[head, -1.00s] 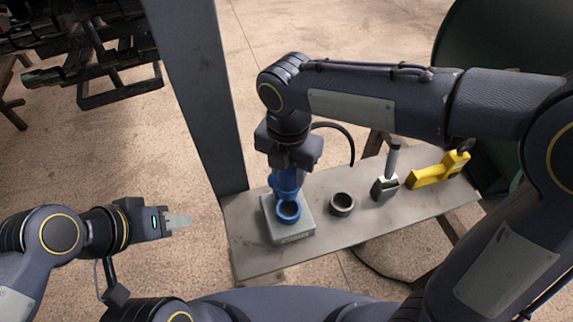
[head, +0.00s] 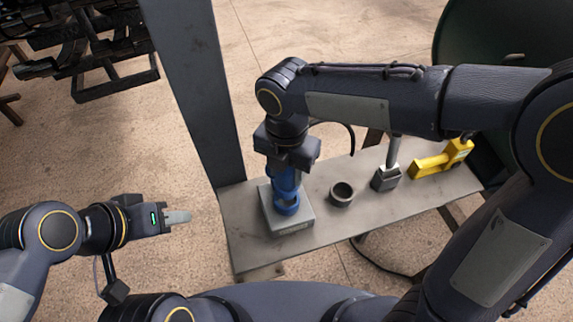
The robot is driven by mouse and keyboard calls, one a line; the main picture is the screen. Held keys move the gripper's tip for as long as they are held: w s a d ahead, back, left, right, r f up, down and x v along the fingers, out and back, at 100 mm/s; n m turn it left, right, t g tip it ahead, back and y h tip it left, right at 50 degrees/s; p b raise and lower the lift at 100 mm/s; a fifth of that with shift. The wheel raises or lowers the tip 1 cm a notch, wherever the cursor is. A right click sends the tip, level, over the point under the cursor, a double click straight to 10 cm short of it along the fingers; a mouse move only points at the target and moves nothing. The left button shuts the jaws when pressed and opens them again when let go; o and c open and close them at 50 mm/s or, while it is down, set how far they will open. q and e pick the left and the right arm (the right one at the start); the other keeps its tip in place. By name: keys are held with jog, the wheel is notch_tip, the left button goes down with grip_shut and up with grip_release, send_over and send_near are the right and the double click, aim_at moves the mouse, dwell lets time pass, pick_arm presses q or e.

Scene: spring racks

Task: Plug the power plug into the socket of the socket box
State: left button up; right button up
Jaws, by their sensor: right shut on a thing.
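The socket box (head: 291,226) is a grey block near the left end of the grey bench, with a blue round socket (head: 288,209) on top. My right gripper (head: 287,167) points down above the box and is shut on the blue power plug (head: 286,181). The plug is upright, in line with the socket, and its lower end meets or overlaps the socket in the picture. How deep it sits I cannot tell. My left gripper (head: 178,217) is off to the left, away from the bench; its fingers overlap edge-on, so its opening is unclear.
On the bench (head: 320,235), right of the box, stand a dark grey ring (head: 342,194), a grey metal block with a rod (head: 386,179) and a yellow tool (head: 440,160). A grey post (head: 195,95) rises at the bench's left end. A dark green round thing (head: 500,45) is at the back right.

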aim_at(287, 185)
jog(key=shift+f, duration=0.7)
dwell(1.6)
jog(key=shift+f+b, duration=1.4)
jog(key=shift+f, duration=0.95)
jog(key=o, duration=1.2)
jog(key=shift+c, duration=0.2)
jog(key=shift+r, duration=0.1)
notch_tip(287, 185, up, 8)
jog(key=shift+f, duration=0.1)
